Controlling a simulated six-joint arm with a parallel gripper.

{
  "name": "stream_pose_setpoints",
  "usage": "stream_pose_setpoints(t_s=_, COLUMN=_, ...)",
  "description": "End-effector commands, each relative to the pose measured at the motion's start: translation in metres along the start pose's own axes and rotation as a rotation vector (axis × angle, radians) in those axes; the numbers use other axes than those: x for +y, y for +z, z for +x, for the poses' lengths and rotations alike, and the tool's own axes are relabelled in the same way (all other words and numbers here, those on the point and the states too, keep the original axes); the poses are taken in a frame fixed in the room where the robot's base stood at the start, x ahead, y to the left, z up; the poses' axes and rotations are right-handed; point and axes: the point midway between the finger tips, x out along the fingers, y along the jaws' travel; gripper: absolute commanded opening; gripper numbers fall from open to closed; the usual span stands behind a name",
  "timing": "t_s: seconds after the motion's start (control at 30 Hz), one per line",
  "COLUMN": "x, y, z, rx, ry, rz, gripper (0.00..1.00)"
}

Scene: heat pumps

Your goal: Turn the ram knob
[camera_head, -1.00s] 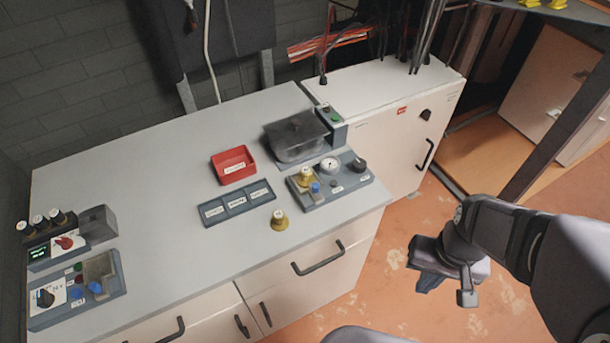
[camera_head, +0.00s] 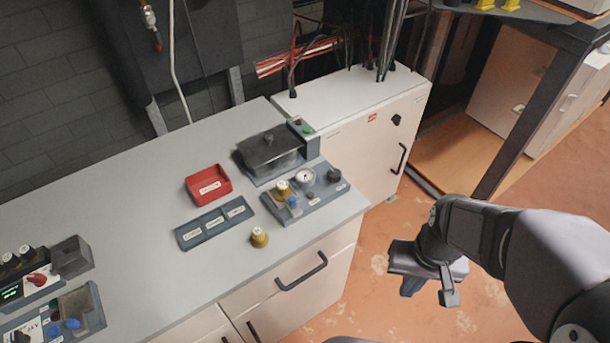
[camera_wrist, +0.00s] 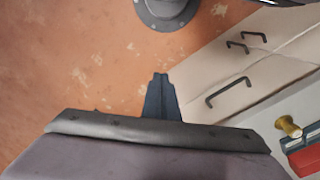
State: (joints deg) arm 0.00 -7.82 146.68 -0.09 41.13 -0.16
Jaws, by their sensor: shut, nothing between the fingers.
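Which knob is the ram knob I cannot tell, as the labels are too small to read. A grey panel (camera_head: 313,207) on the worktop's right end carries a round gauge (camera_head: 305,176), a black knob (camera_head: 334,175), a yellow knob (camera_head: 281,188) and a blue button (camera_head: 293,202). A separate yellow knob (camera_head: 259,237) stands on the worktop in front of the panel; a yellow knob also shows in the wrist view (camera_wrist: 288,126). My gripper (camera_head: 410,286) is shut and empty, over the floor right of the worktop, apart from the panel. Its closed fingers show in the wrist view (camera_wrist: 160,80).
A red tray (camera_head: 208,185), a labelled grey tray (camera_head: 215,222) and a dark lidded box (camera_head: 270,150) are near the panel. Drawer handles (camera_head: 301,271) stick out in front. A white cabinet (camera_head: 360,125) stands behind right. The floor (camera_head: 385,235) around my gripper looks clear.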

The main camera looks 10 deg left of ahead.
Motion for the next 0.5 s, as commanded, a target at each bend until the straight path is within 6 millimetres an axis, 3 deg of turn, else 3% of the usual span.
stream_pose_setpoints(t_s=0.03, x=0.000, y=0.000, z=0.000, rx=0.000, ry=0.000, rz=0.000, gripper=0.07)
stream_pose_setpoints(t_s=0.2, x=-0.002, y=-0.009, z=-0.004, rx=-0.001, ry=0.000, rz=-0.028, gripper=0.48)
stream_pose_setpoints(t_s=0.37, x=-0.010, y=-0.042, z=-0.019, rx=0.000, ry=0.000, rz=-0.136, gripper=0.49)
stream_pose_setpoints(t_s=0.5, x=-0.025, y=-0.089, z=-0.037, rx=-0.001, ry=0.000, rz=-0.303, gripper=0.49)
